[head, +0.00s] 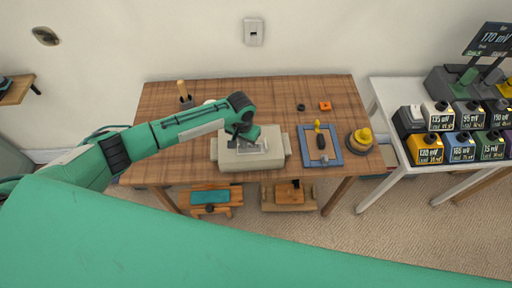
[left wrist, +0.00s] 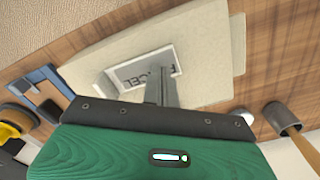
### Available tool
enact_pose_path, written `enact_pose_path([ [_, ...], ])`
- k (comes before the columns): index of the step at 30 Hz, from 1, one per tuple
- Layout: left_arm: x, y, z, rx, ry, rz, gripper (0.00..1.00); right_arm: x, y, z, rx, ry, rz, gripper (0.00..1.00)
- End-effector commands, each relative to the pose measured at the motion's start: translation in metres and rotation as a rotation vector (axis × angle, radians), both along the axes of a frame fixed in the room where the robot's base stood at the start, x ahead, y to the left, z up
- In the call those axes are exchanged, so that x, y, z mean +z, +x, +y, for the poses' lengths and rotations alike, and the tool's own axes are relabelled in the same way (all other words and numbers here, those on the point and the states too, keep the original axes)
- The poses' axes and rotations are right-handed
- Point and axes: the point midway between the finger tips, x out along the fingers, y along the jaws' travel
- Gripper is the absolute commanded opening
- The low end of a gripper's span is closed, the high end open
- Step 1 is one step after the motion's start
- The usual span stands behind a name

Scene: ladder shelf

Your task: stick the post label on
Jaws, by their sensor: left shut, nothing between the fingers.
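A beige parcel-like box (head: 232,160) sits on the wooden table, and it fills much of the left wrist view (left wrist: 205,45). The label also shows in the head view (head: 263,147). My left gripper (head: 238,141) is over the box top, its fingers shut and empty. In the left wrist view the fingertips (left wrist: 161,72) are over the label and cover part of its lettering. I cannot tell if they touch it. My right gripper is not in view.
The wooden table (head: 330,92) also holds a blue-framed tray (head: 334,160), a yellow-topped round item (head: 362,138), an orange block (head: 325,105) and a cup with a wooden handle (head: 186,102).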

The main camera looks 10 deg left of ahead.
Motion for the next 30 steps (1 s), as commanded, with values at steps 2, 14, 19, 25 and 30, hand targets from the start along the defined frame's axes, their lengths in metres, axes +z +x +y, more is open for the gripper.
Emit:
enact_pose_path([
  [2,0.000,0.000,0.000,0.000,0.000,0.000,0.00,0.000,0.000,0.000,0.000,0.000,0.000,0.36],
  [14,-0.003,0.000,0.000,0.000,0.000,0.000,0.00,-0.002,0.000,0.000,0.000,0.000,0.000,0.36],
  [19,-0.007,0.000,0.000,0.000,0.000,0.000,0.00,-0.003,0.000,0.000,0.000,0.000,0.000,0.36],
  [25,-0.011,0.000,0.000,0.000,0.000,0.000,0.00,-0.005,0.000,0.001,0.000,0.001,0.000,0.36],
  [30,-0.012,0.000,0.000,0.000,0.000,0.000,0.00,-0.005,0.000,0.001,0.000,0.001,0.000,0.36],
])
